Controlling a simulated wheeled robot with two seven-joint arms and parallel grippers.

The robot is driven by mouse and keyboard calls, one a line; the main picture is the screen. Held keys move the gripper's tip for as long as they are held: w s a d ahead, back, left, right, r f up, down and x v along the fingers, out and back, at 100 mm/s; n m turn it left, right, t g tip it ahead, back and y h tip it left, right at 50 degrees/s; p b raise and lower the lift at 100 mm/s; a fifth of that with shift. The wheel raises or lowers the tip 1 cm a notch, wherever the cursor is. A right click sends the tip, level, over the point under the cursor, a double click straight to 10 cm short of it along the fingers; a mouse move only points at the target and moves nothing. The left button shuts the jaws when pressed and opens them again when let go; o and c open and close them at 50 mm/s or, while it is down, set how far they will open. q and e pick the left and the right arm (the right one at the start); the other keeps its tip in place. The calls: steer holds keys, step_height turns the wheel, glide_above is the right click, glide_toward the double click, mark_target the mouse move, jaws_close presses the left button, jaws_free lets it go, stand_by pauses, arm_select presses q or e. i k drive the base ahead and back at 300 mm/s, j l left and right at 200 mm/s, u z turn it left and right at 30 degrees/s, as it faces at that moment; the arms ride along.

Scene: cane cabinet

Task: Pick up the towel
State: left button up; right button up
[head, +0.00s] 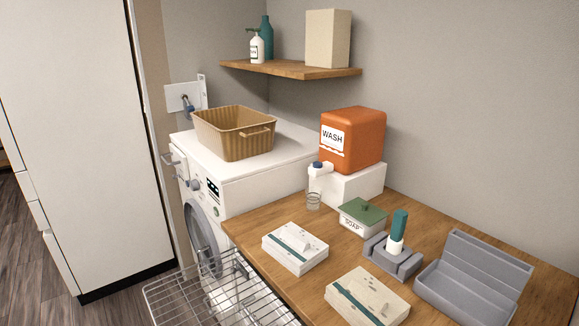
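I see no cloth that I can clearly tell is a towel. Two flat white packs with a dark green band and small grey marks lie on the wooden counter (330,240); one pack (296,250) is near its left edge and the other (368,298) is at the front. I cannot tell whether they are boxes or folded cloth. A tan ribbed basket (232,135) stands on the white washing machine (262,178); its inside is mostly hidden. Neither of my grippers is in the head view.
A wire rack (215,290) juts out in front of the washer. The counter holds an orange wash container (352,138) on a white stand, a glass, a green-lidded soap box (362,216), a grey holder with a bottle (397,240) and an open grey case (470,280). A shelf (290,69) hangs above.

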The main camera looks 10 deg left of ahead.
mark_target(298, 247)
steer(key=k+u, duration=0.15)
steer(key=u, duration=0.25)
steer(key=k+u, duration=0.15)
steer(key=u, duration=0.25)
steer(key=k+u, duration=0.15)
steer(key=u, duration=0.25)
